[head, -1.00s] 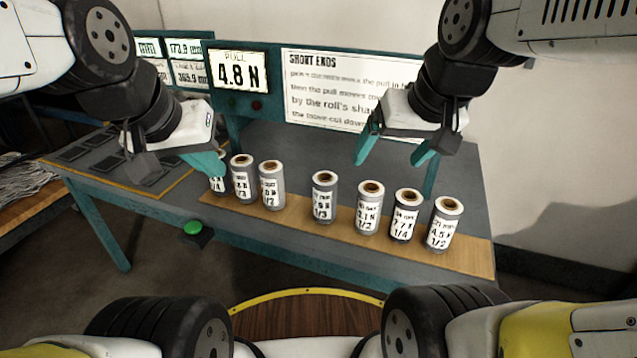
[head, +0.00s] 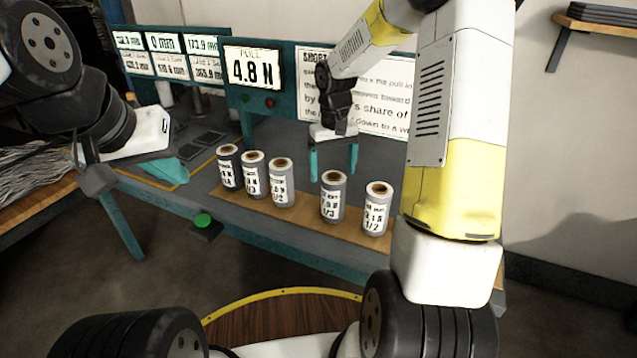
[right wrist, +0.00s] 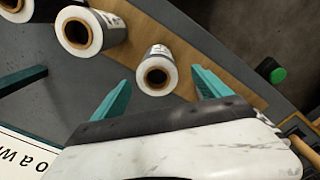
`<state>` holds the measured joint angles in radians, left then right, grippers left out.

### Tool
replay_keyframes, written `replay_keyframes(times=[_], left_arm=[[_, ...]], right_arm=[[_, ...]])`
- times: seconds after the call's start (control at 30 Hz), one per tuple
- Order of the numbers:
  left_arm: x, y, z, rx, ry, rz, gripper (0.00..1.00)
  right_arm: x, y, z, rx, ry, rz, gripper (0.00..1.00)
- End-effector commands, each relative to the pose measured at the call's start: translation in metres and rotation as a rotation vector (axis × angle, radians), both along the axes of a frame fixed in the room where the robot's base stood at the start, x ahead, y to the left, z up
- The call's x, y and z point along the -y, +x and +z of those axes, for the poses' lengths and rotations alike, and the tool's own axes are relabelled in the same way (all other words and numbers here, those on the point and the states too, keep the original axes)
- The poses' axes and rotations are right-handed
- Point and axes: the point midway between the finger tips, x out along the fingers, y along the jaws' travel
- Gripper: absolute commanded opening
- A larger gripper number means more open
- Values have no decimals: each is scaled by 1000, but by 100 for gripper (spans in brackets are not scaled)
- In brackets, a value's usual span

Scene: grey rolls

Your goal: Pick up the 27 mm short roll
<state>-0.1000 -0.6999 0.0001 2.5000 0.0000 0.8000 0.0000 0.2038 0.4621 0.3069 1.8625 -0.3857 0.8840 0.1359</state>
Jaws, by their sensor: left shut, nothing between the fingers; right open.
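Several grey rolls with white labels and brown cores stand upright in a row, including a left one (head: 228,168), a middle one (head: 281,184) and a right one (head: 377,210). The size print is too small to tell which is the 27 mm short roll. My right gripper (head: 333,168) is open and empty, behind and above the row. In the right wrist view, one roll (right wrist: 157,72) shows beyond and between its parted fingers, apart from them. My left gripper (head: 172,172) is shut and empty, left of the rolls. My right arm covers the row's right end.
The rolls stand on a wooden strip (head: 305,212) along the bench's front edge. A display (head: 253,70) reads 4.8 N, beside a printed sign (head: 385,110). A green button (head: 203,220) sits at the front. Another roll (right wrist: 80,32) stands close by in the right wrist view.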

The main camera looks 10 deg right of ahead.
Motion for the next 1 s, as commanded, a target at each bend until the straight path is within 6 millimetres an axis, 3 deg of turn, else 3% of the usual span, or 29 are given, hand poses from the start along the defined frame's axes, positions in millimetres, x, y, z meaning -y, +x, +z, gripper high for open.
replay_keyframes(times=[0.37,0.6,0.87,1.0], left_arm=[[0,0,0,0,0,0,0],[0,0,0,0,0,0,0],[0,0,0,0,0,0,0],[0,0,0,0,0,0,0]], right_arm=[[2,1,-37,-3,0,0,87],[5,2,-72,-4,1,1,87],[5,2,-77,-2,1,0,87],[5,2,-77,-2,1,0,61]])
